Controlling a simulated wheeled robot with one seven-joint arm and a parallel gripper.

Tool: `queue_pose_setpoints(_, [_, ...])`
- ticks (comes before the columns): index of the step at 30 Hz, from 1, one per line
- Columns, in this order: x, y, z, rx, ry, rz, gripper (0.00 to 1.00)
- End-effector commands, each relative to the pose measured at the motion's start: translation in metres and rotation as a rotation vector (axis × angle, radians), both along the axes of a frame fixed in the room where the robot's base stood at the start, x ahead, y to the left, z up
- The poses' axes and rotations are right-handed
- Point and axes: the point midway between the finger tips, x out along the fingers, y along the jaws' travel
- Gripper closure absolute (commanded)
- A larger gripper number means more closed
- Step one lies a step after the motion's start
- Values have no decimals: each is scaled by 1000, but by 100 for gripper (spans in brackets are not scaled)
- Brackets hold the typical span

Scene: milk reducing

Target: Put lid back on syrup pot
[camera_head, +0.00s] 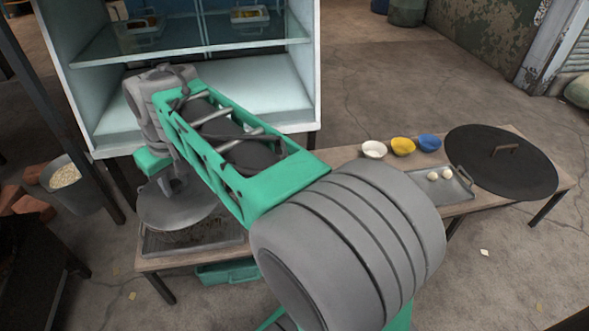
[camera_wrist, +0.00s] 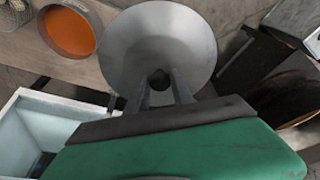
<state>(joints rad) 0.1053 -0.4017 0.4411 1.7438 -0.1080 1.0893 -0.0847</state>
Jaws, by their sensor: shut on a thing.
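My gripper (camera_head: 173,186) is shut on the knob of a round grey lid (camera_head: 165,212). In the head view the lid is held over the left end of the low bench, above a metal tray. In the wrist view the fingers (camera_wrist: 159,88) grip the knob at the middle of the lid (camera_wrist: 158,32). A round pot with orange contents (camera_wrist: 68,32), which looks like the open syrup pot, is at the upper left of the wrist view. It is apart from the lid. I cannot see it in the head view, where my arm covers the bench's middle.
The metal tray (camera_head: 150,247) lies under the lid. White (camera_head: 374,149), yellow (camera_head: 403,146) and blue (camera_head: 429,142) bowls, a tray with pale balls (camera_head: 462,190) and a large black disc (camera_head: 530,175) occupy the right side. A glass-shelved cabinet (camera_head: 85,100) stands behind.

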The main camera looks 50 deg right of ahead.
Motion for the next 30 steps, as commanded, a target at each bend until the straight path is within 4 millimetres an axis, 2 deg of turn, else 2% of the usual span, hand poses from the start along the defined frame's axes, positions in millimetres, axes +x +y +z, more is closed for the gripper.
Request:
queue_pose_setpoints(1, [8,-21,-1,2,7,25,100])
queue_pose_setpoints(2, [13,-33,-5,3,7,54,100])
queue_pose_setpoints(4, [23,-66,-19,5,9,131,100])
queue_pose_setpoints(8, [30,-135,-52,10,9,290,100])
queue_pose_setpoints(12, [17,-212,-97,11,5,471,100])
queue_pose_setpoints(15, [-1,-253,-127,9,2,578,100])
queue_pose_setpoints(18, [-16,-278,-148,4,0,648,100])
queue_pose_setpoints(21, [-24,-289,-161,1,-1,684,100])
queue_pose_setpoints(30, [-25,-290,-183,0,0,694,100])
